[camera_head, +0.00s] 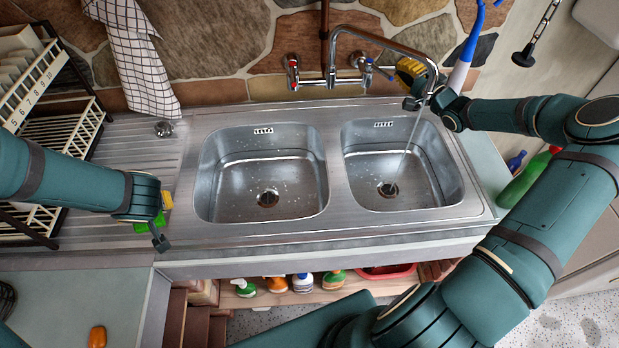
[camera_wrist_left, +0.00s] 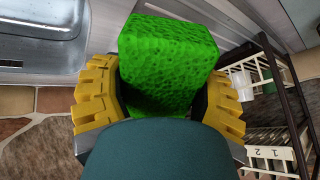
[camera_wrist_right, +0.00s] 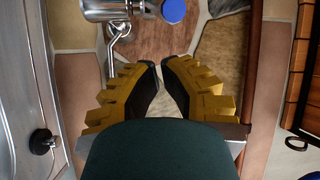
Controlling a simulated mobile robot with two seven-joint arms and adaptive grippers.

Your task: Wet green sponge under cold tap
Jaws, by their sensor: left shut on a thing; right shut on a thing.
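The green sponge (camera_wrist_left: 165,55) is between the yellow fingers of my left gripper (camera_head: 158,218), which is shut on it. In the head view this gripper hangs over the ribbed drainboard, left of the left basin, and mostly hides the sponge (camera_head: 147,226). The cold tap (camera_head: 367,72), with its blue cap (camera_wrist_right: 173,10), is on the wall behind the right basin. My right gripper (camera_head: 405,75) is beside it, fingertips close together (camera_wrist_right: 160,63); its contact with the tap's lever is hard to make out. A thin stream of water (camera_head: 409,148) falls from the spout (camera_head: 405,48) into the right basin.
The left basin (camera_head: 235,158) and right basin (camera_head: 415,165) hold no objects. A dish rack (camera_head: 85,125) stands at left behind my left arm. A checked towel (camera_head: 140,60) hangs at the back. Bottles (camera_head: 303,282) stand on a shelf below; a green bottle (camera_head: 522,180) is at right.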

